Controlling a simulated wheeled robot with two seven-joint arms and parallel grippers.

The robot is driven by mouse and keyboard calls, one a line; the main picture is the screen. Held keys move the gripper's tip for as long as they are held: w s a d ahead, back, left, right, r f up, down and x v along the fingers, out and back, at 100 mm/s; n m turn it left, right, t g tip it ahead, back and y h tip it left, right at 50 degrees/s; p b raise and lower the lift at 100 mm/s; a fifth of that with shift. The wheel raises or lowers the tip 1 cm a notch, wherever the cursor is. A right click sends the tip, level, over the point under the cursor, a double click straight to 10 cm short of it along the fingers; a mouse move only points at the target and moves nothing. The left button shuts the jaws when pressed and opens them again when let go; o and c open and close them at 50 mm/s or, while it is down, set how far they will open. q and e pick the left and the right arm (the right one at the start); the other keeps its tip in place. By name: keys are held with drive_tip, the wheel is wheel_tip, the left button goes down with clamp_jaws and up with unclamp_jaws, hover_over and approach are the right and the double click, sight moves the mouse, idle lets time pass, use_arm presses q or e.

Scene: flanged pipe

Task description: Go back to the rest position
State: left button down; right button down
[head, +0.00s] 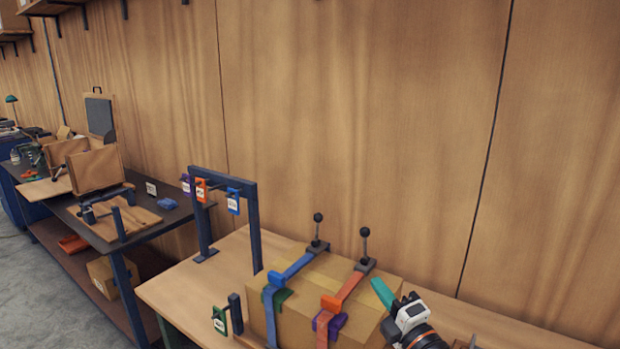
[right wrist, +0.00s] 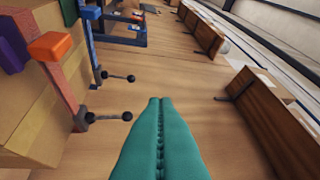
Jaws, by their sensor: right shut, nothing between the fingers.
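My right gripper (head: 382,293) is at the lower right of the head view, with its green fingers raised beside the right end of the cardboard box (head: 375,288). In the right wrist view its green fingers (right wrist: 160,101) are pressed together with nothing between them. My left gripper is in neither view.
A blue strap (head: 291,268) and an orange strap (head: 345,289) cross the box, with black-knobbed levers behind. A blue frame (head: 250,222) holds hanging tags. A green tag (head: 220,321) hangs on a short post. A darker table (head: 103,229) stands left. Wooden wall panels close the back.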

drive_tip(key=s+d+f+m+g+h, duration=0.3)
drive_tip(key=s+f+m+h, duration=0.1)
drive_tip(key=s+f+m, duration=0.4)
drive_tip(key=s+d+f+m+g+h, duration=0.3)
drive_tip(key=s+f+m+g+h, duration=0.15)
drive_tip(key=s+f+m, duration=0.4)
drive_tip(key=s+f+m+g, duration=0.3)
drive_tip(key=s+g, duration=0.1)
drive_tip(key=s, duration=0.5)
drive_tip(key=s+f+m+g, duration=0.3)
drive_tip(key=s, duration=0.7)
wheel_tip(320, 180, down, 28)
drive_tip(key=g+b, duration=0.2)
drive_tip(key=b, duration=0.1)
drive_tip(key=s+d+f+b, duration=0.2)
drive_tip(key=s+d+f, duration=0.1)
drive_tip(key=s+f, duration=1.4)
wheel_tip(320, 180, down, 3)
drive_tip(key=shift+s+d+f+n+g+b, duration=0.1)
drive_tip(key=shift+s+d+n+g+b, duration=0.1)
drive_tip(key=shift+s+n+g+b, duration=0.2)
